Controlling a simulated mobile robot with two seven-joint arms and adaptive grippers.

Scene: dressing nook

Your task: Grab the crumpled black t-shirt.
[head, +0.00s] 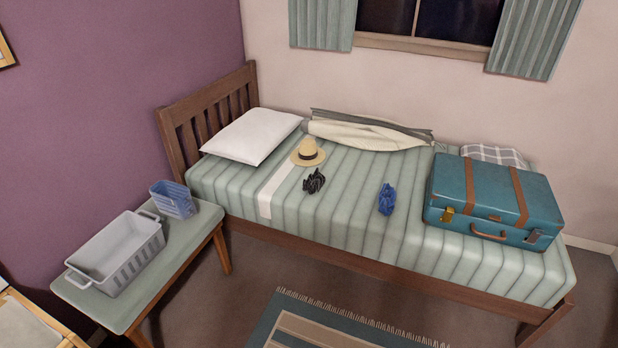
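A small crumpled black item (314,181), which looks like the black t-shirt, lies on the striped bed (345,218) just in front of a straw hat (308,152). It is fully visible, with nothing on top of it. A crumpled blue cloth item (387,199) lies on the bed to its right, apart from it. Neither of my grippers shows in the head view.
A teal suitcase (478,194) stands shut on the bed's right end. A bench (160,296) at left holds a grey basket (120,252) and a blue basket (173,199). A rug (335,325) covers the front floor.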

